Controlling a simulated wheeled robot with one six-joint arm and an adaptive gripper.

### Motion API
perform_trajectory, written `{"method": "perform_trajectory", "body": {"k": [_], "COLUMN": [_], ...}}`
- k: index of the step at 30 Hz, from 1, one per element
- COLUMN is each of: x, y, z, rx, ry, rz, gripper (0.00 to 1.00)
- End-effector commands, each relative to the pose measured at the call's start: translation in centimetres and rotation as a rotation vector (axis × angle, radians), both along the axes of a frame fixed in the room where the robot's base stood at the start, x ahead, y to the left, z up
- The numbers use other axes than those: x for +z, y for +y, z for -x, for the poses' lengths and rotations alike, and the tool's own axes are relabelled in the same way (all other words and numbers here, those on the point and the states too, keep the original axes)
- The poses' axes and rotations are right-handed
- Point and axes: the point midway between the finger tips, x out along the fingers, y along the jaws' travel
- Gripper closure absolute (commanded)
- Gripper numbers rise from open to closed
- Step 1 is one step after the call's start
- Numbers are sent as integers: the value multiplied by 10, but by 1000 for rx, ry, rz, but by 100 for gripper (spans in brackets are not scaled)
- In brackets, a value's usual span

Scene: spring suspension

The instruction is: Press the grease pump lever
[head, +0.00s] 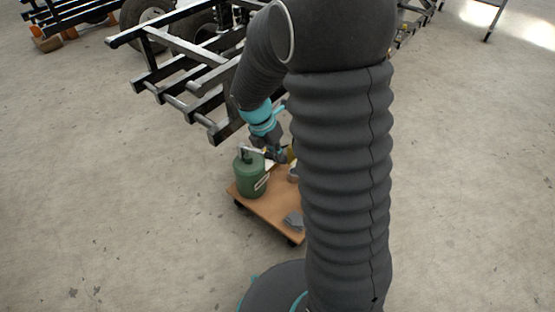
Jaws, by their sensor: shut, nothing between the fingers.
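The grease pump (251,175) is a green canister with a pale label, upright on a low wooden trolley (262,209) in the head view. A light lever or pipe piece (245,150) shows at its top. My gripper (281,156) is shut and empty, just right of the pump's top. Whether it touches the lever cannot be told at this size. My arm hides the right part of the trolley.
A dark metal frame (190,85) with wheels stands behind the trolley at upper left. A grey cloth-like item (293,220) lies on the trolley's front corner. A small pale container (293,173) sits beside my arm. Concrete floor is clear left and right.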

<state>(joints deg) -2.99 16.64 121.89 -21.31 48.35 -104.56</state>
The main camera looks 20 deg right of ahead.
Motion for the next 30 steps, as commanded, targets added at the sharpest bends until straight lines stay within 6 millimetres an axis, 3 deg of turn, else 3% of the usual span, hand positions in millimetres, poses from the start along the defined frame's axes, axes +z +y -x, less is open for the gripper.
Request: {"method": "perform_trajectory", "body": {"k": [3, 9, 30], "x": [18, 30, 31], "y": [2, 3, 3], "z": [3, 6, 6], "rx": [0, -1, 0], "ry": [-3, -1, -1], "rz": [-1, 0, -1], "gripper": [100, 100, 100]}}
